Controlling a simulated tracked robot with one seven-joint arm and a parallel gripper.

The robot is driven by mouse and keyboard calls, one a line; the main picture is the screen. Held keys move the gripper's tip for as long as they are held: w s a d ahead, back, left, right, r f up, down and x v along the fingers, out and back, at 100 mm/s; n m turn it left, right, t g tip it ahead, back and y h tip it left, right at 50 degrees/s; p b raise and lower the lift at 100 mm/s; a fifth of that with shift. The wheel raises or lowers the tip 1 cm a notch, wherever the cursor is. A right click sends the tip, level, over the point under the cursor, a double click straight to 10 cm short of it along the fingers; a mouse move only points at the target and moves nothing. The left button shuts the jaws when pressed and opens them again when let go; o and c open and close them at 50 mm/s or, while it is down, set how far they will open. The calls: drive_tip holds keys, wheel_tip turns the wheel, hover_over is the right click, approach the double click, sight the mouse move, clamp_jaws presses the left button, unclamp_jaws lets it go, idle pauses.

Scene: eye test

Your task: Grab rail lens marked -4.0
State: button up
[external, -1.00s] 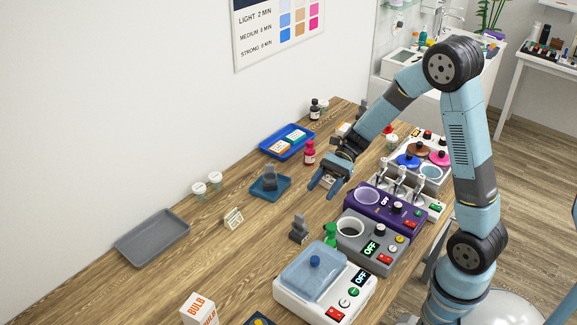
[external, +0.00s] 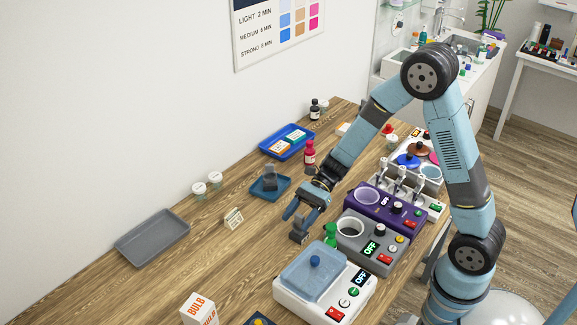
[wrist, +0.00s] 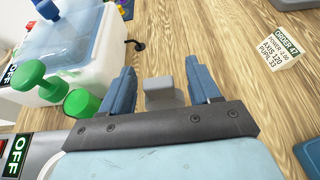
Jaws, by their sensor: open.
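My gripper (external: 299,219) is open, low over the table in the external view. A small grey block-like piece (external: 297,238) stands on the wood just below its fingertips. In the wrist view the grey piece (wrist: 163,94) shows between the two spread blue fingers (wrist: 160,74), with a gap on each side. A similar dark grey piece (external: 270,183) sits on a small blue tray (external: 259,190) further back. I can read no -4.0 mark on either grey piece, so I cannot tell which one bears it.
A white device with a blue lid (external: 313,270), a grey device (external: 362,248) and a purple device (external: 390,213) line the right side. An order card (wrist: 280,45) is nearby.

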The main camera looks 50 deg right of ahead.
drive_tip(key=shift+a+f, duration=0.3)
drive_tip(key=shift+a, duration=0.35)
drive_tip(key=c, duration=1.1)
